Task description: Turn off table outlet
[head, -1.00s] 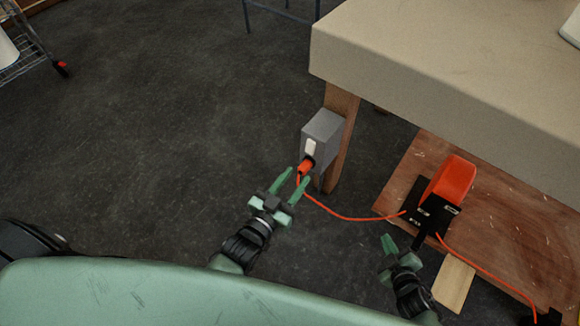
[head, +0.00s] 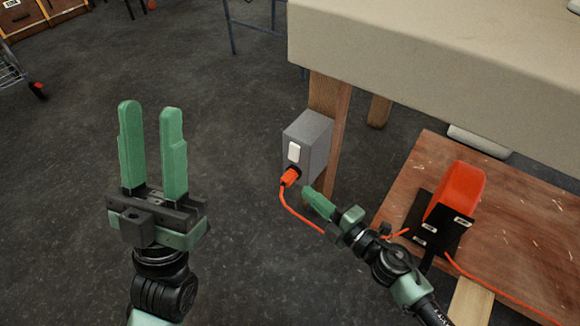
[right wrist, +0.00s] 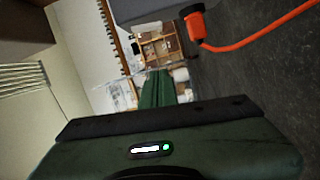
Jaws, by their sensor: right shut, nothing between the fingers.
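The table outlet (head: 307,143) is a grey box on the wooden table leg, with a white switch (head: 294,152) on its front. An orange plug (head: 290,177) sits in it below the switch, with its orange cord running down and right. The grey outlet (right wrist: 150,10) and the plug (right wrist: 196,27) also show at the top of the right wrist view. My left gripper (head: 150,112) is open and empty, left of the outlet. My right gripper (head: 308,192) is shut and empty, just below and right of the plug; its fingers (right wrist: 157,75) point up in its wrist view.
The beige table (head: 430,60) overhangs the outlet. A brown board (head: 510,230) lies below it, carrying an orange device (head: 460,190) on a black base. The orange cord passes close to my right arm. Dark floor (head: 220,180) left of the outlet is clear.

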